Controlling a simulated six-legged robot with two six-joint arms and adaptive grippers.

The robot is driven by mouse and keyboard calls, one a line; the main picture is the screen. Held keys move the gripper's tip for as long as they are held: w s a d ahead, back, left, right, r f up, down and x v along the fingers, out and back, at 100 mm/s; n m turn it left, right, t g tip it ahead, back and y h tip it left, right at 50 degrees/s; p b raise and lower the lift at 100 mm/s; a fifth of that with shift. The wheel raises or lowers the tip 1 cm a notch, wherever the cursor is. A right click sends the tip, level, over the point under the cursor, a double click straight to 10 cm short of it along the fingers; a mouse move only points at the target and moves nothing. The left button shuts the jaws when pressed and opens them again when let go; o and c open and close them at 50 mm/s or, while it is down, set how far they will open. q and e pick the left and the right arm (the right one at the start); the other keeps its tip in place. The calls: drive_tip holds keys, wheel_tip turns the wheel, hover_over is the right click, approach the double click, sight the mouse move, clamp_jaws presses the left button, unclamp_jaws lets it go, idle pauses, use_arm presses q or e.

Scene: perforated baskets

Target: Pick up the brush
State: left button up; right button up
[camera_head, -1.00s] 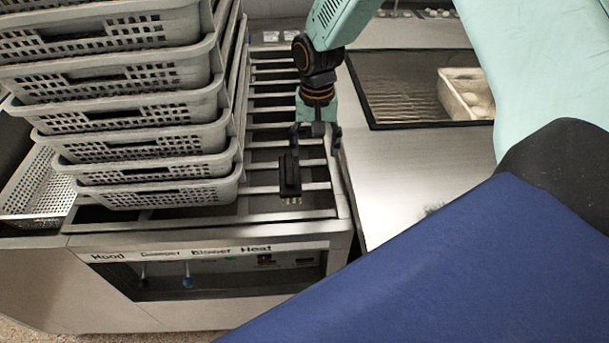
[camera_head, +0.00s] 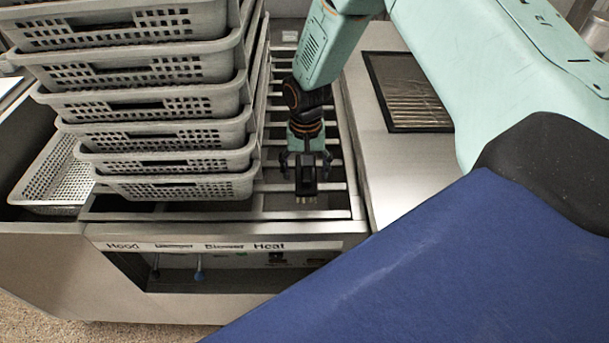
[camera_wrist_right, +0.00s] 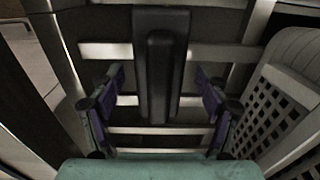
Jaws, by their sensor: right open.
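A dark, long object, which I take to be the brush (camera_head: 307,180), is on the slatted rack of the stove. Small pale bits show at its front end in the head view. In the right wrist view the brush (camera_wrist_right: 160,70) is a wide dark block with a narrower raised bar along it. My right gripper (camera_head: 305,165) is open over the rack. Its two fingers (camera_wrist_right: 161,95) stand on either side of the brush, with a gap to it on both sides. My left gripper is not in view.
A tall stack of grey perforated baskets (camera_head: 180,188) stands on the rack just left of my right gripper; a basket wall (camera_wrist_right: 280,110) shows in the wrist view. A metal basket (camera_head: 50,180) is farther left. The steel counter (camera_head: 385,160) to the right has bare room.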

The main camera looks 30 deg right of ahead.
drive_tip(key=shift+d+f, duration=0.1)
drive_tip(key=shift+c, duration=0.3)
drive_tip(key=shift+s, duration=0.1)
drive_tip(key=shift+c, duration=1.4)
drive_tip(key=c, duration=1)
wheel_tip(320, 180, up, 10)
drive_tip(key=shift+r, duration=0.1)
